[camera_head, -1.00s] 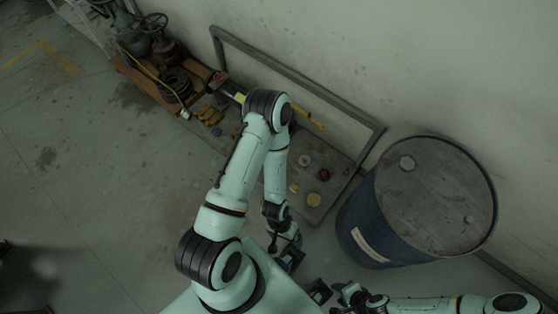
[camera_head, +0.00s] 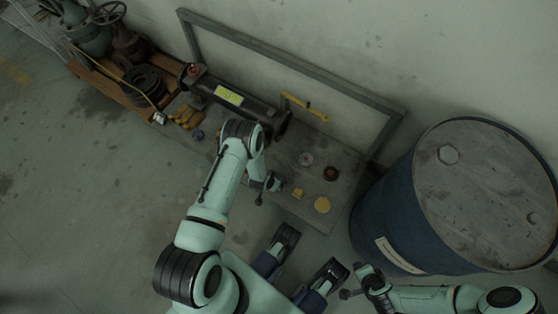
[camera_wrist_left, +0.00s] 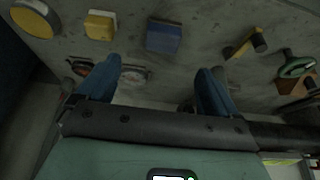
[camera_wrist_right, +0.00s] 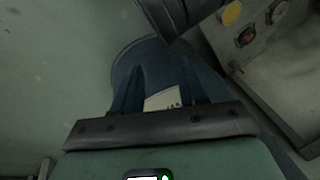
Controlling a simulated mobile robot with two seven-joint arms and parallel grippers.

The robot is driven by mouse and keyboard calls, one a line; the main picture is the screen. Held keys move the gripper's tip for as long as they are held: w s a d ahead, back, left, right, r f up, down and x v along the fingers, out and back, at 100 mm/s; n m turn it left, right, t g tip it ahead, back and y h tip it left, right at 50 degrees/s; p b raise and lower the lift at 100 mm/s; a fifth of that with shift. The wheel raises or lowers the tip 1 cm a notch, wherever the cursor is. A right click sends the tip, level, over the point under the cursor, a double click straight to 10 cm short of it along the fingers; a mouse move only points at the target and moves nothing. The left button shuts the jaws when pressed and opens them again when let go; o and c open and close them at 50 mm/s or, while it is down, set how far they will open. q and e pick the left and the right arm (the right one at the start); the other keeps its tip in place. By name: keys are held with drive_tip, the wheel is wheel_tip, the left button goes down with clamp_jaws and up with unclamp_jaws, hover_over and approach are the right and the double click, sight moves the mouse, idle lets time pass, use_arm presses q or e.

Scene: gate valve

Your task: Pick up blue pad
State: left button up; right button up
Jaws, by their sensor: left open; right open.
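The blue pad (camera_wrist_left: 163,37) is a small blue block on the grey table top (camera_wrist_left: 180,88). In the left wrist view it lies ahead of my left gripper (camera_wrist_left: 160,68), roughly centred between the two blue fingertips but beyond them. My left gripper is open and nothing is between its fingers. In the head view I cannot make out the pad; my left arm covers part of the table. My right gripper (camera_wrist_right: 162,66) is open and empty, with the side of the blue drum (camera_wrist_right: 135,50) behind its fingers.
Near the pad are a yellow block (camera_wrist_left: 99,25), a yellow disc (camera_wrist_left: 35,18) and a yellow handle-like part (camera_wrist_left: 246,44). A dark pipe assembly (camera_head: 220,92) lies by the wall. The large drum (camera_head: 470,190) stands right of the table. Open floor (camera_head: 70,220) is at the left.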

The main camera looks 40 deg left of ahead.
use_arm(q)
drive_tip(key=b+x, duration=0.2)
drive_tip(key=x, duration=0.4)
drive_tip(key=shift+s+f, duration=0.1)
drive_tip(key=shift+f, duration=0.05)
drive_tip(key=b+x, duration=0.2)
drive_tip(key=x, duration=0.1)
drive_tip(key=b+x, duration=0.1)
drive_tip(key=x, duration=0.1)
drive_tip(key=shift+w+a, duration=0.2)
drive_tip(key=shift+a, duration=0.15)
drive_tip(key=shift+w+f, duration=0.15)
drive_tip(key=shift+f, duration=0.15)
use_arm(e)
drive_tip(key=s+d+f+g, duration=0.2)
drive_tip(key=s+f+g, duration=0.1)
drive_tip(key=s+f, duration=0.5)
drive_tip(key=shift+s+f+m, duration=0.3)
drive_tip(key=shift+s, duration=0.2)
use_arm(q)
drive_tip(key=c, duration=1.1)
drive_tip(key=shift+r, duration=0.1)
